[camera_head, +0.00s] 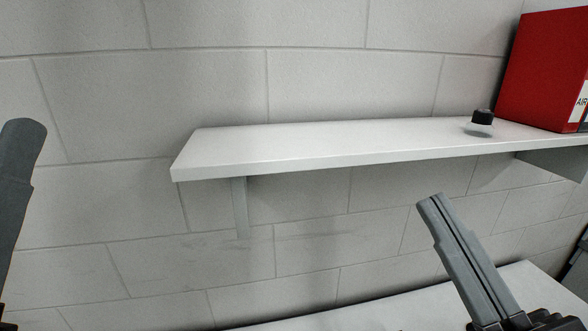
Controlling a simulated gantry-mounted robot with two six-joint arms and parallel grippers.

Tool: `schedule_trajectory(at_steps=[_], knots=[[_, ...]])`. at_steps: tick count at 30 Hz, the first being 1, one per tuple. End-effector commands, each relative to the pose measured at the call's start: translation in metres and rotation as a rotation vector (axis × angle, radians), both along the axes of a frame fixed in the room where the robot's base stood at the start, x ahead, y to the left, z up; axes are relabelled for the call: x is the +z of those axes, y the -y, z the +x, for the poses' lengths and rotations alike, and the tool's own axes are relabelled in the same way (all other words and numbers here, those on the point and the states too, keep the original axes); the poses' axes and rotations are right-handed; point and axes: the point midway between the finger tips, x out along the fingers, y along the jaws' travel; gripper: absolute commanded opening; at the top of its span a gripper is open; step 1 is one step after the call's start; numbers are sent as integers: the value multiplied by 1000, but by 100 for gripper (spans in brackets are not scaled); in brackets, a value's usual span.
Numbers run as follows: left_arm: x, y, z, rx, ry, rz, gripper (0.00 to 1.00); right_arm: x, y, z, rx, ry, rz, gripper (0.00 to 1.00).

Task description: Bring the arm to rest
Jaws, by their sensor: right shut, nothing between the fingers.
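My right gripper (432,205) rises from the lower right of the head view. Its two grey fingers lie together, with nothing between them. It is in front of the wall and appears lower than the shelf, apart from everything. At the left edge a dark grey part of my left arm (17,190) shows upright. Whether its fingers are open or shut does not show.
A white shelf (290,146) on grey brackets (240,205) spans the middle to the right. A pale surface (390,312) lies below. The left wall area is clear.

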Motion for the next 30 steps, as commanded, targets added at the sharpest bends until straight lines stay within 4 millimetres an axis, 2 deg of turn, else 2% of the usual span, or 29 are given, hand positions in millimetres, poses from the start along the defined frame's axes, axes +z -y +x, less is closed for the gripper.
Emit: schedule_trajectory(at_steps=[1,3,4,6,7,8,9,14,22,24,26,30], knots=[[0,0,0,0,0,0,55,31,0,-13,1,62,49,0],[0,0,0,0,0,0,55,66,11,-30,-5,128,146,0],[0,0,0,0,0,0,55,78,22,-37,-12,149,204,0],[0,0,0,0,0,0,55,78,43,-38,-7,137,347,0],[0,0,0,0,0,0,55,78,47,-37,24,128,404,0],[10,0,0,0,-2,0,55,89,47,-37,66,117,444,0],[40,0,1,0,-3,0,55,119,46,-37,60,119,435,0],[106,0,0,0,1,0,55,182,46,-37,58,117,432,0],[234,0,0,0,1,0,55,310,46,-36,57,115,430,0],[257,0,0,0,1,0,55,333,46,-36,56,114,429,0],[270,0,0,0,1,0,55,346,46,-36,56,114,429,0],[281,0,0,0,0,0,55,358,46,-36,56,114,429,0]])
